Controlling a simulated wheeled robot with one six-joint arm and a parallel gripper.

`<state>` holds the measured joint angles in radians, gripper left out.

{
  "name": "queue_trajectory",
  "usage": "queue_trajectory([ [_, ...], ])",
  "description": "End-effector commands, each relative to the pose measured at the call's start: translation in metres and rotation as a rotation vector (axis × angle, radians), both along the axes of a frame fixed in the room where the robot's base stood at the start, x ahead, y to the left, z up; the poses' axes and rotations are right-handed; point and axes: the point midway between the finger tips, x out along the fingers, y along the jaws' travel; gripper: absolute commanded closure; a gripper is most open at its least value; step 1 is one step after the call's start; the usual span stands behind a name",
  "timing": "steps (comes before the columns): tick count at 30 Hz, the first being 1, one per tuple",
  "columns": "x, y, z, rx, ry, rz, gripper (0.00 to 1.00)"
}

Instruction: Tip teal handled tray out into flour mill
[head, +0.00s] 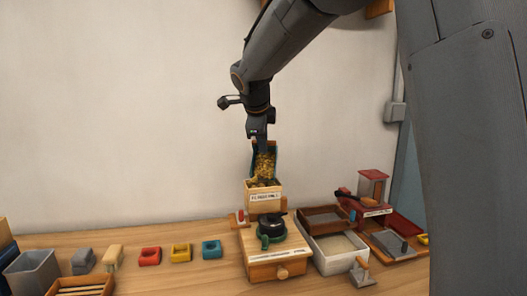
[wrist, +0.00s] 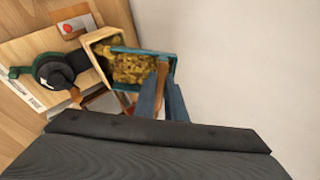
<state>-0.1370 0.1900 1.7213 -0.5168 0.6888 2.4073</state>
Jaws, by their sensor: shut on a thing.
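The teal handled tray (head: 254,152) is held by my gripper (head: 262,146) above the flour mill. It is steeply tilted, and yellow-brown pieces (head: 265,168) lie in it, down towards the mill's wooden hopper (head: 263,196). In the wrist view the tray (wrist: 172,58) overlaps the hopper (wrist: 91,40), with yellow-brown pieces (wrist: 132,68) showing inside. My gripper (wrist: 158,84) is shut on the tray's handle there. The flour mill (head: 275,258) stands on the table, with a dark crank part (head: 272,225) and a wooden drawer with a knob in front. The exact contact between tray and hopper cannot be told.
Red (head: 149,257), yellow (head: 181,253) and blue (head: 211,249) blocks sit left of the mill. A grey bin (head: 30,273) stands at the far left. White and brown trays (head: 338,252) and a red-topped device (head: 372,187) stand right. The wall is behind.

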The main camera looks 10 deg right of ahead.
Motion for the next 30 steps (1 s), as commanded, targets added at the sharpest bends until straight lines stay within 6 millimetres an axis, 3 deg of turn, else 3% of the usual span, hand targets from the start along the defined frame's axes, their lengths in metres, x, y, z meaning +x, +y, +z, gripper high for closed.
queue_trajectory([
  [30,-0.014,0.006,0.000,-0.054,-0.132,0.000,1.00],
])
